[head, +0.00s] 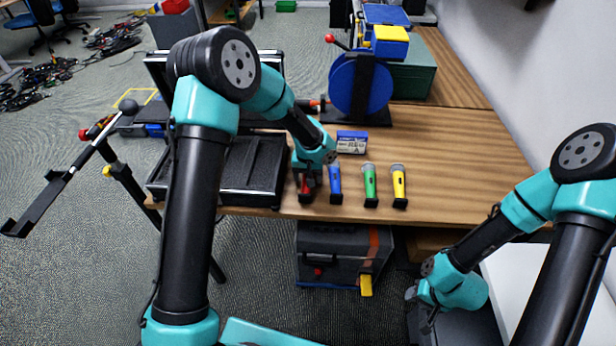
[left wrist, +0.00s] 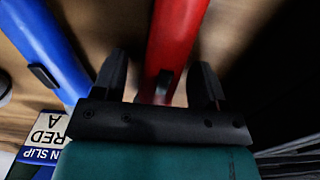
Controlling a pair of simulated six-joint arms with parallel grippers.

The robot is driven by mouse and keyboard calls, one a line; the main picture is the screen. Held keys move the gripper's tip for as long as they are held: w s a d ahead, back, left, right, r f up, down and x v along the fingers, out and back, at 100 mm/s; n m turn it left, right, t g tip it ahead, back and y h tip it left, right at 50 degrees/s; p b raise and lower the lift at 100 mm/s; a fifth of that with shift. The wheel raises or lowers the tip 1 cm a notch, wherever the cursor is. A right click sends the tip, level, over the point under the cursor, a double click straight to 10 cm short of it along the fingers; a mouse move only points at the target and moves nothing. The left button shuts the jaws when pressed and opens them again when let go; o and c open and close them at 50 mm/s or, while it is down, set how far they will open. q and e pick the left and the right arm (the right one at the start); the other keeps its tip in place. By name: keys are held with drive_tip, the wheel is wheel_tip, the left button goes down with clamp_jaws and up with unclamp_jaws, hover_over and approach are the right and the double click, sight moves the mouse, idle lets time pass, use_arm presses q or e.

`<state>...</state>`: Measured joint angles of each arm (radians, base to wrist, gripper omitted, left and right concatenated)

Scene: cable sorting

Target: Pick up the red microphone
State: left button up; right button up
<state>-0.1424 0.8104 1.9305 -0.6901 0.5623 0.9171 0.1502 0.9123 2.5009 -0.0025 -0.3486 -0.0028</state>
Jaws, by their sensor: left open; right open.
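The red microphone (head: 306,191) stands at the left end of a row of microphones near the table's front edge, its upper part mostly hidden by my left gripper. In the left wrist view, the red microphone (left wrist: 180,35) runs between the two black fingers of my left gripper (left wrist: 161,68), which are open around it with gaps on the sides. The blue microphone (head: 336,184) stands just to its right, and it also shows at the left of the wrist view (left wrist: 45,45). My right gripper (head: 415,305) is open and empty, low at the right, away from the microphones.
Green (head: 370,185) and yellow (head: 398,186) microphones stand farther right. A blue-and-white box (head: 352,142) lies behind them. An open black case (head: 250,170) is close on the left. A blue cable reel (head: 343,85) stands behind. The table's right part is clear.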

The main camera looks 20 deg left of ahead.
use_arm(q)
drive_tip(key=shift+c, duration=0.2)
drive_tip(key=c, duration=1.1)
drive_tip(key=shift+r, duration=0.1)
drive_tip(key=shift+c, duration=0.2)
drive_tip(key=shift+r, duration=0.85)
wheel_tip(320, 180, up, 2)
drive_tip(key=s+d+r, duration=0.1)
drive_tip(key=s+d, duration=0.3)
drive_tip(key=s, duration=1.1)
drive_tip(key=shift+s+d, duration=0.2)
drive_tip(key=shift+w+r, duration=0.1)
drive_tip(key=shift+w, duration=0.05)
drive_tip(key=w+a+r+m, duration=0.2)
drive_tip(key=w+a+r, duration=0.2)
drive_tip(key=w, duration=0.2)
drive_tip(key=w+a+r+m, duration=0.3)
drive_tip(key=w, duration=0.4)
drive_tip(key=shift+w+a+r, duration=0.25)
drive_tip(key=shift+a+r, duration=0.15)
